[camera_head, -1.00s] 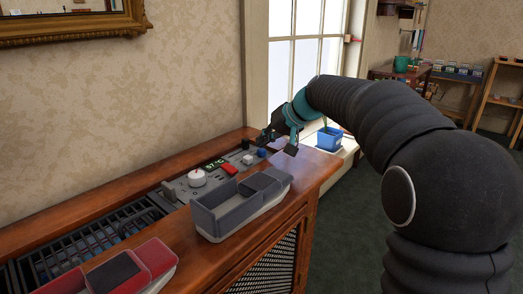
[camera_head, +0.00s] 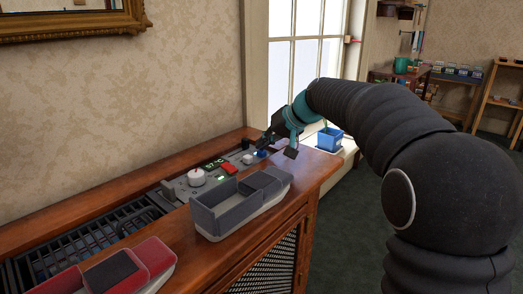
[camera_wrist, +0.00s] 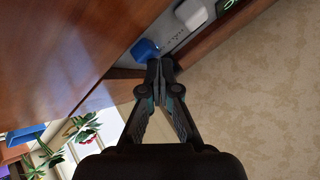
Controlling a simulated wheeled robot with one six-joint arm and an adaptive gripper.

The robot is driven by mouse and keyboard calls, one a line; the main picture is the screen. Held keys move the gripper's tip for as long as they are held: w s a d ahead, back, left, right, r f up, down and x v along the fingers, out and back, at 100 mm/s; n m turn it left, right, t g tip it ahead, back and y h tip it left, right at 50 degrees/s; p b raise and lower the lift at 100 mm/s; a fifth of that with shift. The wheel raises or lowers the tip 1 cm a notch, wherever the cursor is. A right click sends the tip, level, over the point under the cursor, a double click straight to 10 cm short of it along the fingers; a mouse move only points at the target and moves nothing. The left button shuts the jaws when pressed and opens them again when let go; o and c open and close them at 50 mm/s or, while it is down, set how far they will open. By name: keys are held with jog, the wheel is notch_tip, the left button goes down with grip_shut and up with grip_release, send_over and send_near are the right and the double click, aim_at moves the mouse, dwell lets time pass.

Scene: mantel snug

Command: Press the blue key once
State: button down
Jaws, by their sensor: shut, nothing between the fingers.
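The blue key (camera_head: 262,153) is a small block at the right end of the grey control panel (camera_head: 181,189), set in the wooden cabinet top. My gripper (camera_head: 264,143) is shut and empty, its tips right by the blue key. In the wrist view, the shut fingertips (camera_wrist: 159,64) are close to the end of the blue key (camera_wrist: 145,49) and seem to touch or nearly touch it. I cannot tell whether the key is pushed in.
A white key (camera_head: 248,159), a red key (camera_head: 228,168), a white knob (camera_head: 197,177) and a "57 °C" display (camera_head: 215,163) share the panel. A grey bin (camera_head: 216,222) and a red bin (camera_head: 149,262) stand in front. A blue planter (camera_head: 329,139) sits by the window.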

aim_at(264, 151)
jog(key=shift+r, duration=0.15)
jog(key=shift+r+p, duration=0.65)
jog(key=shift+r, duration=0.1)
jog(key=shift+r+p, duration=1.95)
jog(key=shift+r, duration=0.6)
